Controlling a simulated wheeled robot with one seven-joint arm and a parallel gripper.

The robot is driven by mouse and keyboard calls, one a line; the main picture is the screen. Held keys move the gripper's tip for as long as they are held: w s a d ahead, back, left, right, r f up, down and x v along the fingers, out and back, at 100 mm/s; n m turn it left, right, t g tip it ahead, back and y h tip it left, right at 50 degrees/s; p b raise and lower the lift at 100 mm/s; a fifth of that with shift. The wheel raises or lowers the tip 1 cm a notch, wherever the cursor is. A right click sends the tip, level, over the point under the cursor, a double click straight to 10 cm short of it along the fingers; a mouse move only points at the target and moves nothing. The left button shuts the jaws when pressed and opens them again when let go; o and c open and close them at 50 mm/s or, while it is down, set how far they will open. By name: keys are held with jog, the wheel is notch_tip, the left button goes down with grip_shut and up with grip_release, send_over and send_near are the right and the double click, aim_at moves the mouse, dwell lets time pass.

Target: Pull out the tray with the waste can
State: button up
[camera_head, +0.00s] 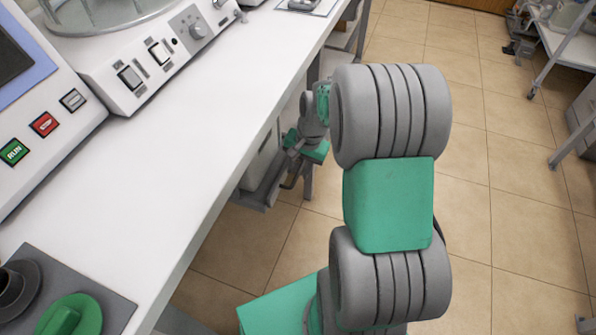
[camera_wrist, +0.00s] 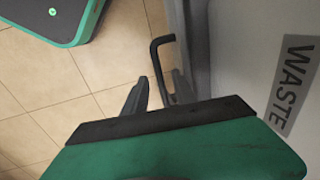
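The waste can (camera_wrist: 292,85) is a light grey container with a dark WASTE label, at the right of the wrist view. In the head view, its pale side (camera_head: 262,163) shows partly under the bench. The grey tray (camera_head: 255,200) is beneath it, mostly hidden by the bench top. A dark, bent handle (camera_wrist: 157,62) stands out beside the grey tray edge in the wrist view. My gripper (camera_wrist: 158,84) is open, its two fingers apart on either side of the lower part of the handle. Contact cannot be told. In the head view my gripper (camera_head: 291,163) is beside the tray's outer end.
The white bench (camera_head: 215,120) overhangs the tray and carries lab machines with buttons (camera_head: 43,124). The tiled floor (camera_head: 500,170) to the right of my arm is open. A trolley or table (camera_head: 570,60) stands at the far right.

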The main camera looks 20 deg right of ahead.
jog(key=shift+f, duration=0.35)
jog(key=shift+a, duration=0.1)
jog(key=shift+c, duration=0.3)
grip_shut()
dwell(0.8)
